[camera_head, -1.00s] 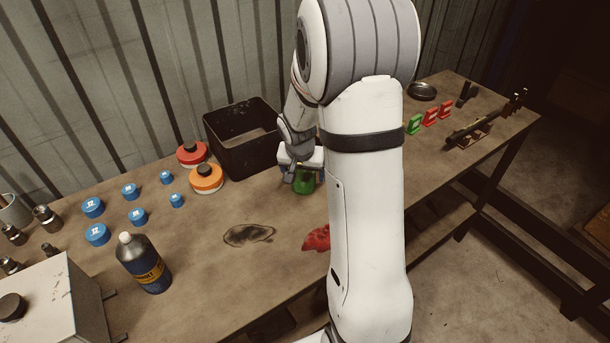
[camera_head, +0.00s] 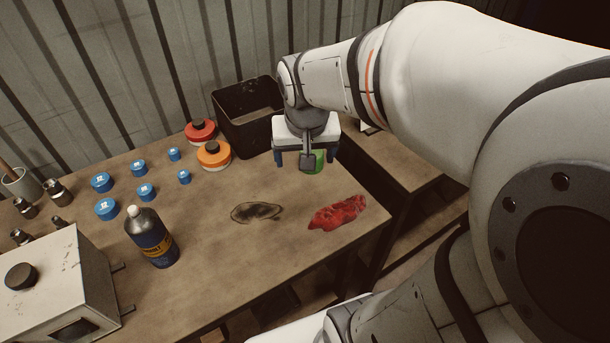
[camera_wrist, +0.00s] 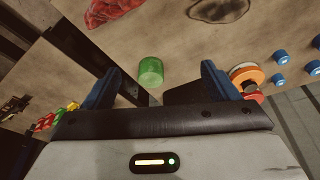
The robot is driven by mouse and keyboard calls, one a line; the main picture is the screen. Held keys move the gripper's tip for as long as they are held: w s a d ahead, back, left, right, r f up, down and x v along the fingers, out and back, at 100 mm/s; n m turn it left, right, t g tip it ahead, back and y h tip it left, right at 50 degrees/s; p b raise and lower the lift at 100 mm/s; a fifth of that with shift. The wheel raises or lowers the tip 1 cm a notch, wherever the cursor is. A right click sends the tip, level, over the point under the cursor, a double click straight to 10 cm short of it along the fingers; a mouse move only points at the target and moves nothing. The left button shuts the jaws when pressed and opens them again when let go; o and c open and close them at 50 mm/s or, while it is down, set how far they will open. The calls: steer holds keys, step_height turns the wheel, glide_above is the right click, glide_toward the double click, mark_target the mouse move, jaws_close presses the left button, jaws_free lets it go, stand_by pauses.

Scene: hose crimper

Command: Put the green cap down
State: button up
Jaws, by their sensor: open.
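The green cap (camera_head: 319,160) stands on the bench near its right end, partly hidden behind my gripper in the head view. It shows whole in the wrist view (camera_wrist: 151,72), upright, with bare bench around it. My gripper (camera_head: 306,160) is open and points down above the cap. In the wrist view, its two blue fingers (camera_wrist: 159,70) are spread wide, with the cap between them in the picture and a gap on both sides. Nothing is held.
A black bin (camera_head: 236,135) stands behind and left of my gripper. Red (camera_head: 201,131) and orange (camera_head: 214,155) lidded containers and several blue caps lie further left. A red rag (camera_head: 338,213) lies in front, with a dark stain and a bottle (camera_head: 152,238) to its left.

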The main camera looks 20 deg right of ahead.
steer(key=s+a+n+y, duration=0.1)
steer(key=s+a+n, duration=0.1)
steer(key=s, duration=0.7)
steer(key=shift+a+r+n, duration=0.15)
steer(key=shift+a+n, duration=0.2)
steer(key=shift+n, duration=0.15)
